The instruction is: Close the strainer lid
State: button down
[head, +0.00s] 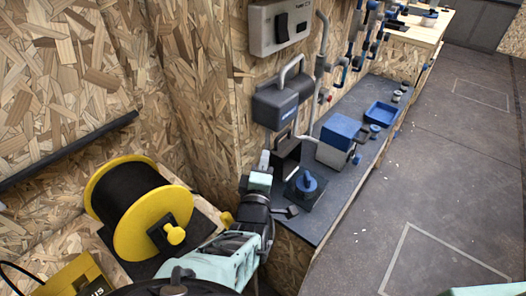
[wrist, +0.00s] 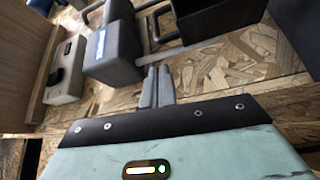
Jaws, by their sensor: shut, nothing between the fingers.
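I cannot tell for sure which part is the strainer lid. A dark grey box with a handle and a blue label (head: 277,104) is on the chipboard wall; it also shows in the wrist view (wrist: 112,52). Below it, a black box (head: 287,151) stands on the shelf, its dark front seemingly open. My gripper (head: 264,158) is just left of this black box and below the grey box, with a small gap or contact I cannot tell. In the wrist view its fingers (wrist: 157,84) are together and empty, pointing toward the wall.
A black block with a blue knob (head: 308,184) sits close to the right of my wrist. A blue-topped grey box (head: 340,134) and a blue tray (head: 381,113) stand farther along the dark shelf (head: 335,190). Pipes run up the wall. A yellow reel (head: 140,205) is left; open floor is right.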

jog(key=w+p, duration=0.1)
jog(key=w, duration=0.5)
jog(key=shift+d+r, duration=0.2)
jog(key=shift+d, duration=0.2)
jog(key=shift+d, duration=0.15)
jog(key=s+d+f+m+t+h+b, duration=0.2)
jog(key=s+d+f+m+h+b, duration=0.2)
jog(key=s+d+m+h+b, duration=0.4)
jog(key=shift+s+d+f+m+t+b, duration=0.25)
jog(key=shift+s+d+m+b, duration=0.75)
jog(key=shift+d+m+b, duration=2.2)
jog(key=shift+a+m+b, duration=0.4)
jog(key=shift+a+m, duration=0.35)
jog(key=shift+m, duration=0.15)
